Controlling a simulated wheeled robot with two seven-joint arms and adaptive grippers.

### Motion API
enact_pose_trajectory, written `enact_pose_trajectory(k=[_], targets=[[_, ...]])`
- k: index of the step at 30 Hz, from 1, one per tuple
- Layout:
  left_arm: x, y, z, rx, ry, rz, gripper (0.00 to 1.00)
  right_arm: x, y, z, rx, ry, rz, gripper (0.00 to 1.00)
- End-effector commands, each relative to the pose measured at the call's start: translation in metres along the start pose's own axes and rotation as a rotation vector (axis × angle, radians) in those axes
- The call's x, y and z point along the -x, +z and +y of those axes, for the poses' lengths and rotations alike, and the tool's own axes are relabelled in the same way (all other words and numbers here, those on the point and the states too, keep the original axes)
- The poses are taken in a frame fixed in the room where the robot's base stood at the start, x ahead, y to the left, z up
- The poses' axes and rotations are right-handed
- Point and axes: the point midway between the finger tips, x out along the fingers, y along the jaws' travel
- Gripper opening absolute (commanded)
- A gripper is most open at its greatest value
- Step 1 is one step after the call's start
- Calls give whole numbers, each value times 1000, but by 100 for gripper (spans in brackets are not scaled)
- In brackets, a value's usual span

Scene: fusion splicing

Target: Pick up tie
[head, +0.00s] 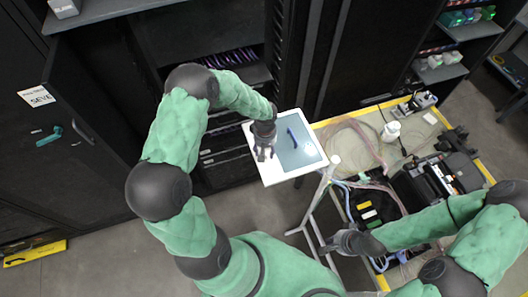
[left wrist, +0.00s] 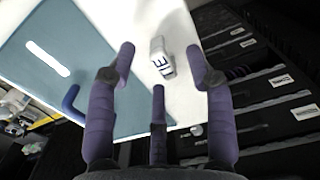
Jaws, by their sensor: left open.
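The tie is a small white block (left wrist: 160,58) with dark letters that read like "TIE". It sits on the white part of a tray (left wrist: 185,25), between the fingertips in the left wrist view. My left gripper (left wrist: 160,50) is open around it, with a clear gap to the fingers on both sides. In the head view my left gripper (head: 264,150) points down over the tray's left side and largely hides the block. My right gripper (head: 337,243) is by the lower left of the cart; I cannot tell whether it is open or shut.
The tray has a blue-grey panel (head: 301,155) with a dark blue bar (head: 292,137) on it. A yellow-edged cart (head: 345,118) at right holds cables, a white bottle (head: 391,131) and a black splicing machine (head: 424,186). Dark cabinets stand behind and left.

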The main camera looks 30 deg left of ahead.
Motion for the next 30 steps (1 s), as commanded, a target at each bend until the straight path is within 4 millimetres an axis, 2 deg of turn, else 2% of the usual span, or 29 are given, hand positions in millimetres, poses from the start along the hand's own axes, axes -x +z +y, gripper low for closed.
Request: enact_pose_trajectory(k=[4,12,13,15,18,30], targets=[[-15,-1,1,1,0,0,53,3,0,-1,0,0,0,0],[-19,-1,1,0,1,2,53,3,0,-1,0,0,0,0],[-19,-1,1,0,1,2,50,3,0,-1,0,0,0,0],[-19,-1,1,0,1,2,32,3,0,-1,0,0,0,0],[-18,-1,1,0,1,2,11,3,0,-1,0,0,0,0],[-18,-1,1,0,2,2,10,3,0,-1,0,0,0,0]])
